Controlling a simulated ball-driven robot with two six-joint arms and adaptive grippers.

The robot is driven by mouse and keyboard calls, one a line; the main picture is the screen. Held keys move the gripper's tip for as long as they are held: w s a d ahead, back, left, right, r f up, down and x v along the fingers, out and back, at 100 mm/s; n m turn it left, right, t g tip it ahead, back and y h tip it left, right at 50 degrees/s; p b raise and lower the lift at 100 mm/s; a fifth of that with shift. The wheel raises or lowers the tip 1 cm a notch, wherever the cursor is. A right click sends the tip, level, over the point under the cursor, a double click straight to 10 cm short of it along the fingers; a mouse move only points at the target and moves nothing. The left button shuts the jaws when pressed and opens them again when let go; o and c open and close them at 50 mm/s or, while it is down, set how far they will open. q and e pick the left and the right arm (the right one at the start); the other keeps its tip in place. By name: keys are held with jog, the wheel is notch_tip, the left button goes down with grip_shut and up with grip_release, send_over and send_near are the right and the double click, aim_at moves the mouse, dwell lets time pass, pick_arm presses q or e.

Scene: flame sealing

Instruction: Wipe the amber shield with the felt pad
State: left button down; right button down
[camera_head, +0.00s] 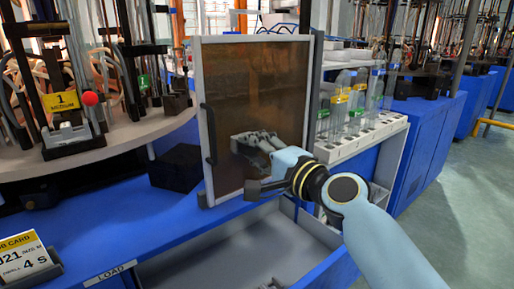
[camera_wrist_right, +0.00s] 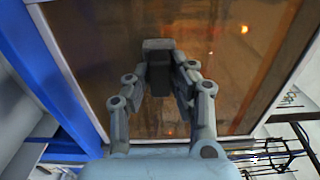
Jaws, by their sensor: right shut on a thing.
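The amber shield (camera_head: 258,85) is a brownish see-through panel in a pale grey frame with a dark handle on its left side. It stands upright on the blue bench and fills most of the right wrist view (camera_wrist_right: 100,45). My right gripper (camera_head: 250,143) is in front of the panel's lower right part. In the right wrist view its fingers (camera_wrist_right: 163,78) are shut on the felt pad (camera_wrist_right: 158,46), a small grey block held toward the panel. I cannot tell whether the pad touches the panel. My left gripper is in neither view.
A rack (camera_head: 360,139) of clear bottles stands right of the shield. An open grey drawer (camera_head: 225,255) lies below it. A round machine table (camera_head: 130,133) with a red ball-topped lever (camera_head: 90,98) is on the left. A job card (camera_head: 24,258) stands at the front left.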

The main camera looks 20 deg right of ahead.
jog(key=shift+s+f, duration=0.1)
jog(key=shift+s, duration=0.25)
jog(key=shift+v, duration=2.5)
jog(key=shift+d, duration=0.1)
jog(key=shift+v, duration=1.5)
